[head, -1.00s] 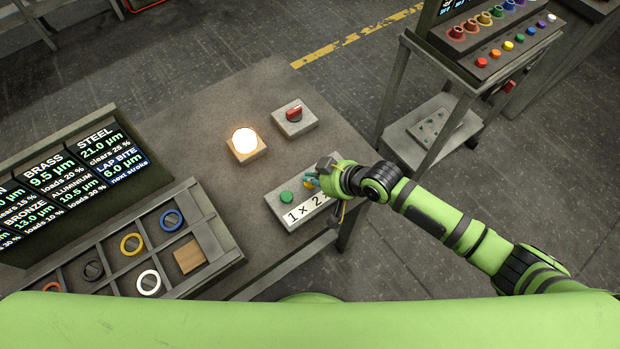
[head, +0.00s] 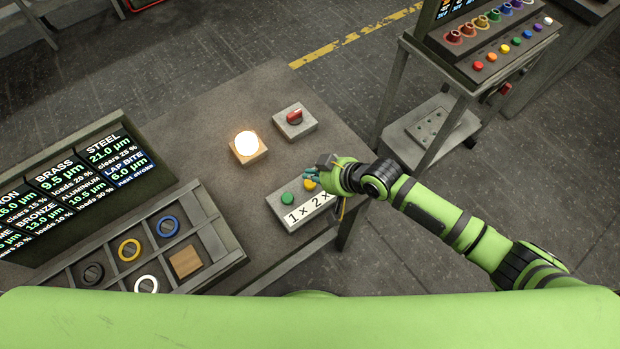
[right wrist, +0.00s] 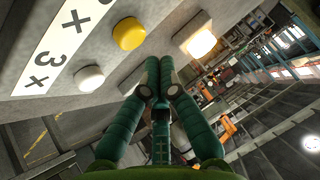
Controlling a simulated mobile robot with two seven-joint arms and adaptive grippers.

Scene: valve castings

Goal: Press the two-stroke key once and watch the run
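The key box (head: 276,210) lies at the table's front right edge, labelled 1×, 2× and a hidden third mark. Its green key (head: 287,199) is on the left. The yellow key (head: 310,184), above the 2×, shows beside my fingers and in the right wrist view (right wrist: 129,33). A white key (right wrist: 89,79) by the 3× shows there too. My right gripper (head: 312,173) is just behind the yellow key; its fingertips (right wrist: 158,76) meet with nothing visible between them, apart from the keys. The readout board (head: 75,190) shows steel 21.0, brass 9.5, lap bite 6.0. My left gripper is out of view.
A lit lamp (head: 246,143) on a wooden block and a red switch (head: 295,117) stand behind the key box. A divided tray (head: 218,221) holds coloured rings and a wooden block at left. A trolley (head: 399,90) with coloured knobs stands at right.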

